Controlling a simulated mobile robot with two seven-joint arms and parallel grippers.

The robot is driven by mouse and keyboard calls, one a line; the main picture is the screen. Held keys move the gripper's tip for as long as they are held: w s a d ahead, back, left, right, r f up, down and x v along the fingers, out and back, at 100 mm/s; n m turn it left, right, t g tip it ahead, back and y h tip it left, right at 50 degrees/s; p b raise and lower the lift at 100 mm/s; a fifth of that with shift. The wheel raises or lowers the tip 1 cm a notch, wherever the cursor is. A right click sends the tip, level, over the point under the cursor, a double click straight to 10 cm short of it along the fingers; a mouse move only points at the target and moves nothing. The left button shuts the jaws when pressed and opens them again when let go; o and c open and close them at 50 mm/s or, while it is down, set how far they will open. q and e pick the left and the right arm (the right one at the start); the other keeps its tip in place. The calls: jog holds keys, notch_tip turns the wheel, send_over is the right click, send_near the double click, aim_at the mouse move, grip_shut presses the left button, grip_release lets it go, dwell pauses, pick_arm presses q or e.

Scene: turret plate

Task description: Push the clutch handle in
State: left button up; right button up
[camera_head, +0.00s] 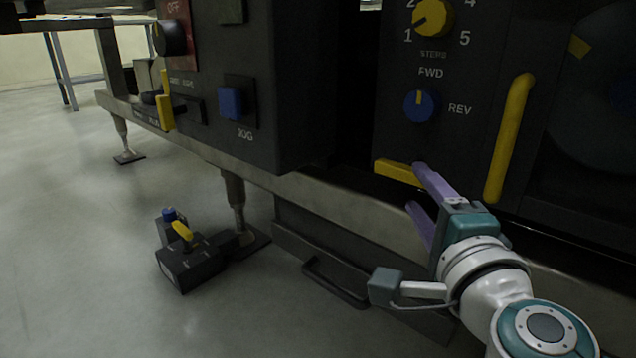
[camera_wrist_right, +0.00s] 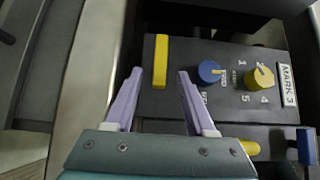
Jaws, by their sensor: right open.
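No clutch label is readable. A short yellow bar (camera_head: 398,173) sticks out at the lower left of the right-hand control panel (camera_head: 455,140), and it also shows in the right wrist view (camera_wrist_right: 160,60). A longer yellow handle (camera_head: 508,138) stands nearly upright at that panel's right; which one is the clutch handle I cannot tell. My right gripper (camera_head: 415,187) is open, its two purple fingers pointing at the panel beside the short bar. In the right wrist view the bar appears between the fingertips (camera_wrist_right: 159,74); contact is unclear. My left gripper is not in view.
The panel has a blue FWD/REV knob (camera_head: 421,105) and a yellow STEPS knob (camera_head: 434,18). A left-hand box carries a blue JOG button (camera_head: 230,102). A metal rail (camera_head: 330,202) runs below. A small pedal-like box (camera_head: 190,265) sits on open floor.

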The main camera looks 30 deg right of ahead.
jog(key=shift+p+v, duration=0.3)
jog(key=shift+v, duration=1.95)
jog(key=shift+r, duration=0.1)
